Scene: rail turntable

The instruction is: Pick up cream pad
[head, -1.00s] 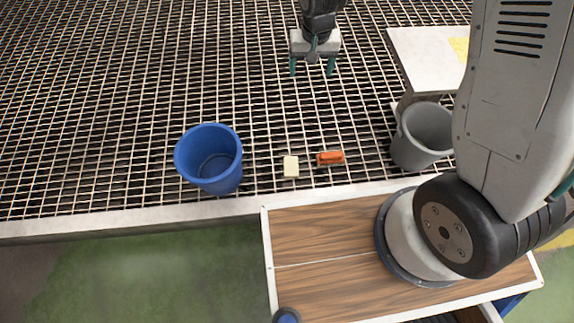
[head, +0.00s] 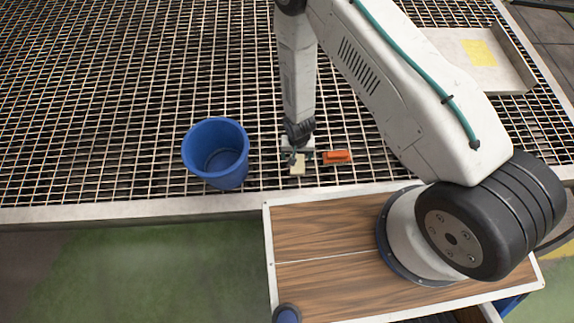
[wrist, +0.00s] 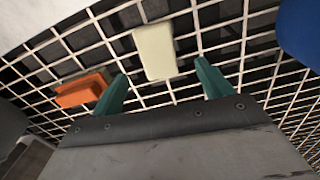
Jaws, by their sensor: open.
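The cream pad (head: 297,167) lies on the metal grating near its front edge. In the wrist view the cream pad (wrist: 155,51) is a pale block just beyond the fingertips, lined up with the gap between them. My gripper (wrist: 158,78) is open and empty, with its two green fingers apart on either side of the pad's near end. In the head view my gripper (head: 297,152) is over the pad's far end and hides part of it. I cannot tell the exact height between fingertips and pad.
An orange block (head: 337,156) lies close right of the pad in the head view; it also shows left in the wrist view (wrist: 84,90). A blue bucket (head: 216,152) stands to the left. A pale tray (head: 480,60) with a yellow patch is at the back right.

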